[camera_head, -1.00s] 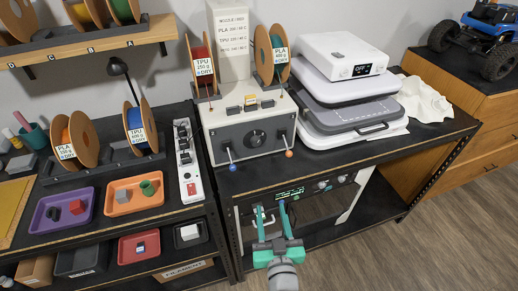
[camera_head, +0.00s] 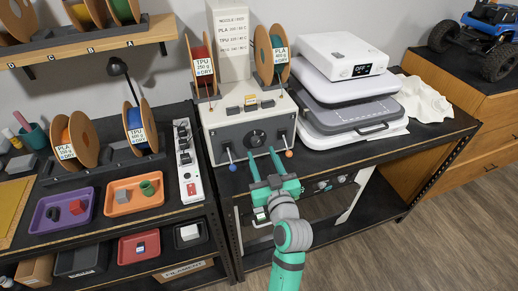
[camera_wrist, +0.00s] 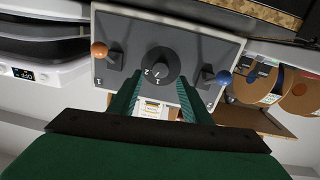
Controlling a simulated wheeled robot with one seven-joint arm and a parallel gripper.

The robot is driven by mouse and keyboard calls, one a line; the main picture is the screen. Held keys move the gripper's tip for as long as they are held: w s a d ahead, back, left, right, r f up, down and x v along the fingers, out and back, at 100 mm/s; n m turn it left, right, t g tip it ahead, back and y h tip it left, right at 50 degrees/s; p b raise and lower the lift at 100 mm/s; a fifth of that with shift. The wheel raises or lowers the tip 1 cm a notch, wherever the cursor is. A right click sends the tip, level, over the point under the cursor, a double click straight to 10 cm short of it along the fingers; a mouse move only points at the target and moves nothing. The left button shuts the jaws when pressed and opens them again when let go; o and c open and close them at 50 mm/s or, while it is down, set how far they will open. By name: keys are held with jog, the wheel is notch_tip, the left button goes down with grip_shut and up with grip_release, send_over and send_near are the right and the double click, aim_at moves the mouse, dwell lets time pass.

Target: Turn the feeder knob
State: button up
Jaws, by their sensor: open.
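In the wrist view the fingers (camera_wrist: 157,98) lie on either side of the knob; contact cannot be told.
Two filament spools (camera_head: 272,54) stand on the box. A white stacked machine (camera_head: 345,75) is close on the right. A white power strip (camera_head: 188,165) and trays (camera_head: 134,194) are on the left. The black bench edge (camera_head: 330,173) lies under my gripper.

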aim_at(257, 143)
jog(key=shift+x, duration=2)
jog(key=c, duration=1)
jog(key=shift+a, duration=0.1)
jog(key=shift+c, duration=0.2)
jog(key=shift+m, duration=2.9)
jog(key=o, duration=1)
